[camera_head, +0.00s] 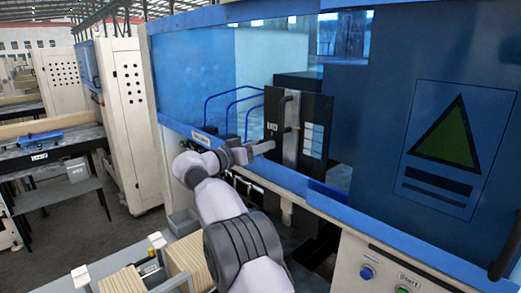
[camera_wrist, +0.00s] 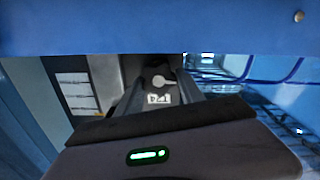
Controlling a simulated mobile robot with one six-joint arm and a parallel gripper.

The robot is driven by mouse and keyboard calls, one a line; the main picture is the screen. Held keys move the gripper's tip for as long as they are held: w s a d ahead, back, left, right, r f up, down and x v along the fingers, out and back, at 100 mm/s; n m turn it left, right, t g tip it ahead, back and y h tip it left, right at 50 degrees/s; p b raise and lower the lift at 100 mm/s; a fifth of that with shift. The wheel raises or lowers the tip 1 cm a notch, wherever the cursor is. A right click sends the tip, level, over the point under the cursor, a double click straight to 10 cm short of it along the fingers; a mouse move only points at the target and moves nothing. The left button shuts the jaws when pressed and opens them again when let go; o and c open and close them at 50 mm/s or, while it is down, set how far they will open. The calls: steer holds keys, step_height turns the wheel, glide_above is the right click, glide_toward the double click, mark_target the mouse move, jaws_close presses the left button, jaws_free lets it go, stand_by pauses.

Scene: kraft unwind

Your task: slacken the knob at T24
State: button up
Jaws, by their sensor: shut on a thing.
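My arm reaches from the bottom of the head view to the black unit (camera_head: 313,125) inside the blue machine. My gripper (camera_head: 262,147) is at the unit's left front side. In the wrist view my gripper (camera_wrist: 160,88) points away from the camera, with its dark body and green light in front. A pale grey knob (camera_wrist: 163,79) with a short arm shows at the fingertips, and the jaws are shut on it. A white T24 label (camera_wrist: 158,98) shows between the fingers, just below the knob in the picture. The exact finger contact is dark and hard to make out.
A blue beam (camera_wrist: 130,28) crosses the top of the wrist view, close above the gripper. Blue bent tubes (camera_head: 225,97) run left of the black unit. A blue door with a green triangle (camera_head: 448,140) stands at the right.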

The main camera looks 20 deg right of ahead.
steer(key=n, duration=0.5)
steer(key=shift+w+f+n+p, duration=0.1)
steer(key=shift+f+n+p, duration=0.1)
steer(key=shift+n+p, duration=0.15)
stand_by(0.3)
steer(key=o, duration=1.1)
steer(key=shift+c, duration=0.2)
steer(key=o, duration=0.3)
steer(key=shift+d, duration=0.25)
steer(key=shift+o, duration=0.2)
steer(key=shift+a, duration=0.1)
